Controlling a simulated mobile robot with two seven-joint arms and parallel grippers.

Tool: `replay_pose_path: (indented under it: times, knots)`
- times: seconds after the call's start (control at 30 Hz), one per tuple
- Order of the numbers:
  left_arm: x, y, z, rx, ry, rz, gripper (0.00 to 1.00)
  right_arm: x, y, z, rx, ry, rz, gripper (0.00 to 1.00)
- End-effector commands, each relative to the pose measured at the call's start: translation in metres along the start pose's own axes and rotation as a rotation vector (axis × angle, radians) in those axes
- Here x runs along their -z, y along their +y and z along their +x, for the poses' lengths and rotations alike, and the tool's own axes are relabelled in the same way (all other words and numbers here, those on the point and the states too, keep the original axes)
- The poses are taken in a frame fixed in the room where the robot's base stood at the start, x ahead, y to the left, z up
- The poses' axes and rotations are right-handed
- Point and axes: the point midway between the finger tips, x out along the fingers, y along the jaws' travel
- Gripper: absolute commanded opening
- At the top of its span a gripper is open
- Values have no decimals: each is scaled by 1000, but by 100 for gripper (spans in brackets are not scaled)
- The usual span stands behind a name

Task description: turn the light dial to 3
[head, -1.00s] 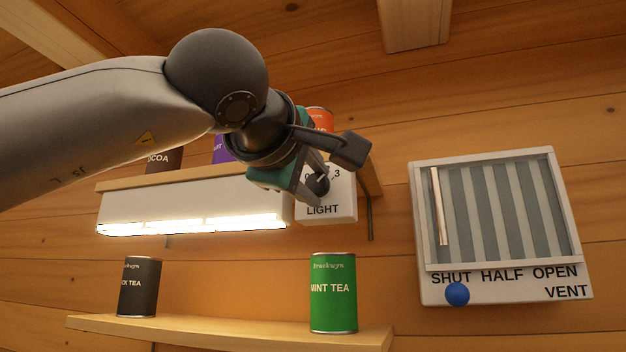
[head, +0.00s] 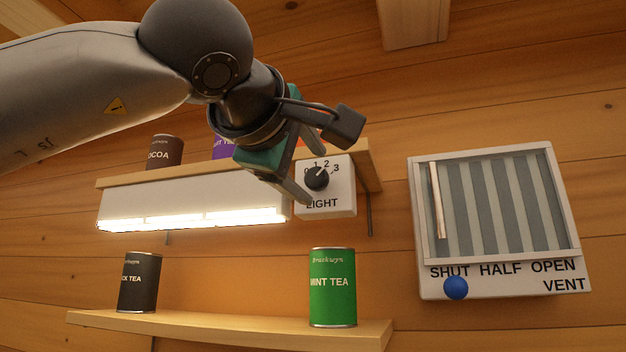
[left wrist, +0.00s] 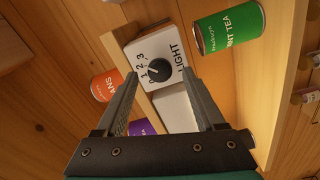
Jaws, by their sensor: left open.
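The light dial is a round black knob (head: 317,179) on a white box marked LIGHT (head: 342,200), with 0, 1, 2 and 3 printed in an arc around it. It also shows in the left wrist view (left wrist: 159,70). Its pointer is too small to read surely. My left gripper (head: 308,172) is open and empty, left of and in front of the knob. In the left wrist view its fingertips (left wrist: 160,75) frame the knob with clear gaps on both sides. The lamp strip (head: 190,220) beside the box is lit. My right gripper is not in view.
An upper shelf (head: 365,165) carries a cocoa tin (head: 164,151), a purple tin (head: 223,148) and an orange tin (left wrist: 104,84). Below, a shelf (head: 230,328) holds black (head: 139,282) and mint tea (head: 332,288) tins. A vent (head: 500,210) hangs right.

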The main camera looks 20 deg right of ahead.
Motion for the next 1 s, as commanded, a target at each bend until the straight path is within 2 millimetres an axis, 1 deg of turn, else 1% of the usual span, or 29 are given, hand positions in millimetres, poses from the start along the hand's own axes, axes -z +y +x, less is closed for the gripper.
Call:
replay_pose_path:
  times: [0.03, 0.1, 0.3, 0.4, 0.5, 0.6, 0.7, 1.0]
  knots:
    - [0, -2, -13, -5, 1, 0, 71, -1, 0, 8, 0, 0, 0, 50]
    - [0, -3, -30, -6, 1, 2, 71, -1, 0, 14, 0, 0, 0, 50]
    - [0, -2, -79, -5, 1, 2, 71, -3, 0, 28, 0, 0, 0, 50]
    - [0, -2, -98, -5, 1, 2, 71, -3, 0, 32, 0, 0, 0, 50]
    - [0, -1, -113, -3, 0, 1, 71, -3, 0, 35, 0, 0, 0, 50]
    - [0, -1, -123, -2, 0, 1, 71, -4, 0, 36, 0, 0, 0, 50]
    - [0, 0, -127, -1, -1, 2, 71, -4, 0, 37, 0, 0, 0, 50]
    - [0, 0, -128, -1, -1, 1, 71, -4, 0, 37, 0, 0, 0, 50]
